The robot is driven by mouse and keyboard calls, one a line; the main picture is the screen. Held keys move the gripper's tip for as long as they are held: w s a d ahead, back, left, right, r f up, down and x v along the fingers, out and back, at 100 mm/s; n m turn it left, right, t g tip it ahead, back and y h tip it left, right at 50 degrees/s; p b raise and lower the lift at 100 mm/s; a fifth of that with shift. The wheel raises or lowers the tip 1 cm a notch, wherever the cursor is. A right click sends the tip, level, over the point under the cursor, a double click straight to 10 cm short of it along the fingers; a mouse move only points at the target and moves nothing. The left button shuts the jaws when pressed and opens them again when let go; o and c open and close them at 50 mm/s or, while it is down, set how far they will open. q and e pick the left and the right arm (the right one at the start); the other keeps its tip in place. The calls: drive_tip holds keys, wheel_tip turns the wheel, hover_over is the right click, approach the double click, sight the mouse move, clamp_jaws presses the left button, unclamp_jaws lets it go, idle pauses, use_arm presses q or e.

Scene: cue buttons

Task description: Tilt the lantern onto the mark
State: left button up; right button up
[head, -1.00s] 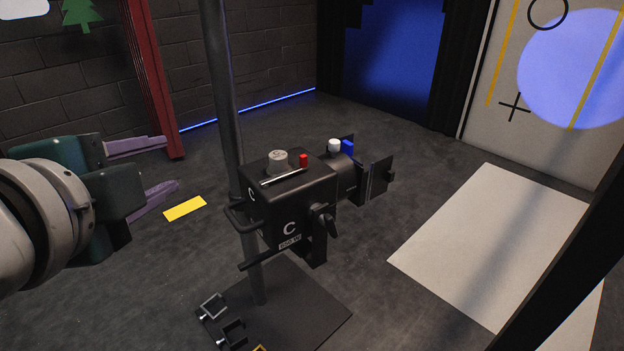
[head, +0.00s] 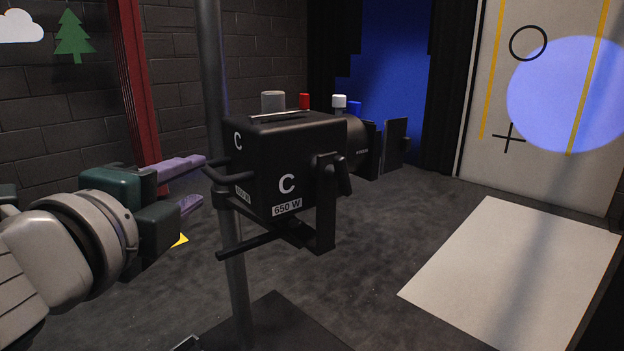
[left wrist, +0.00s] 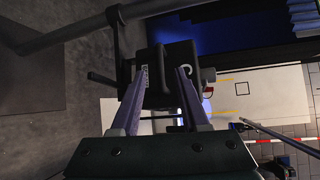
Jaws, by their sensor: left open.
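The lantern (head: 290,170) is a black box marked C and 650 W, hung in a yoke on a grey pole (head: 212,70). A bar-like handle (head: 215,178) sticks out from its back. Its light makes a round blue spot (head: 570,95) on a pale panel. A black circle (head: 528,43) overlaps the spot's upper left edge; a black cross (head: 508,138) lies outside, lower left. My left gripper (head: 202,182) is open, its purple fingers just behind the handle. In the left wrist view the lantern (left wrist: 168,65) lies beyond the parted fingers. Whether they touch the handle is unclear.
Coloured knobs (head: 305,101) stand on or behind the lantern's top. A long lower bar (head: 250,242) and yoke knob (head: 343,175) are close by. A dark base plate (head: 280,325) carries the pole. A white sheet (head: 510,270) lies on the floor to the right.

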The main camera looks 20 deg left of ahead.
sight(208, 175)
use_arm(q)
drive_tip(key=b+x, duration=0.2)
drive_tip(key=x, duration=0.4)
drive_tip(key=shift+w+a, duration=0.1)
clamp_jaws()
idle(1.3)
